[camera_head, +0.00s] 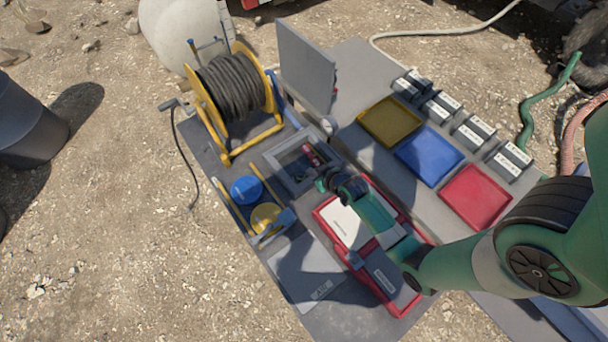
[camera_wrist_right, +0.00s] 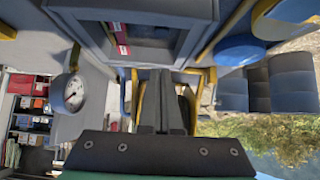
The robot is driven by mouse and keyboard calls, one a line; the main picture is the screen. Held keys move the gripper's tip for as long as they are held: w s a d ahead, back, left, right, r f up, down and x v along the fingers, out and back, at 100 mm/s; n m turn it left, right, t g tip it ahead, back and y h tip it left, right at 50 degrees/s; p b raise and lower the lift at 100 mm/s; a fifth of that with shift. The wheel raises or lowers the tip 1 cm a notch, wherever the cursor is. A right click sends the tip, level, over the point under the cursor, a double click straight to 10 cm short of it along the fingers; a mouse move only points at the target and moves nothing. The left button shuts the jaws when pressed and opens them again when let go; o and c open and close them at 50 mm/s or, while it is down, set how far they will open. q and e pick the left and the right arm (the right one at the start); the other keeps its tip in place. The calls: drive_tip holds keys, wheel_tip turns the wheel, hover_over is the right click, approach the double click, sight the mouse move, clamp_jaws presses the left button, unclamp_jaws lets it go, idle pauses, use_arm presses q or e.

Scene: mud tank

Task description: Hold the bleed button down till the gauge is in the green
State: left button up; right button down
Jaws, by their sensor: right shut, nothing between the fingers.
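A round gauge (camera_wrist_right: 73,92) with a white dial shows at the left of the right wrist view. Its needle and any green band are too small to read. My right gripper (camera_head: 324,184) is shut and empty, low beside the near corner of a grey open-framed box (camera_head: 275,161). Its closed fingers also show in the right wrist view (camera_wrist_right: 162,100), pointing toward that box, with the gauge off to their left. Red pieces with pale labels (camera_head: 311,154) are inside the box. I cannot make out the bleed button for certain. My left gripper is not in view.
A yellow-framed hose reel (camera_head: 232,88) and an upright grey panel (camera_head: 306,70) stand behind. Blue (camera_head: 246,189) and yellow (camera_head: 265,217) round pieces lie left of the box. A red-edged case (camera_head: 343,222) lies under my right arm. Yellow, blue and red trays are right.

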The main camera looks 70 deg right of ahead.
drive_tip(key=b, duration=0.2)
hover_over(299, 172)
drive_tip(key=s+a, duration=0.2)
drive_tip(key=s, duration=0.1)
wheel_tip(299, 172, down, 4)
drive_tip(key=f, duration=0.2)
drive_tip(key=f+b, duration=0.1)
drive_tip(key=shift+w+d, duration=0.15)
drive_tip(key=shift+d, duration=0.1)
drive_tip(key=shift+f, duration=0.4)
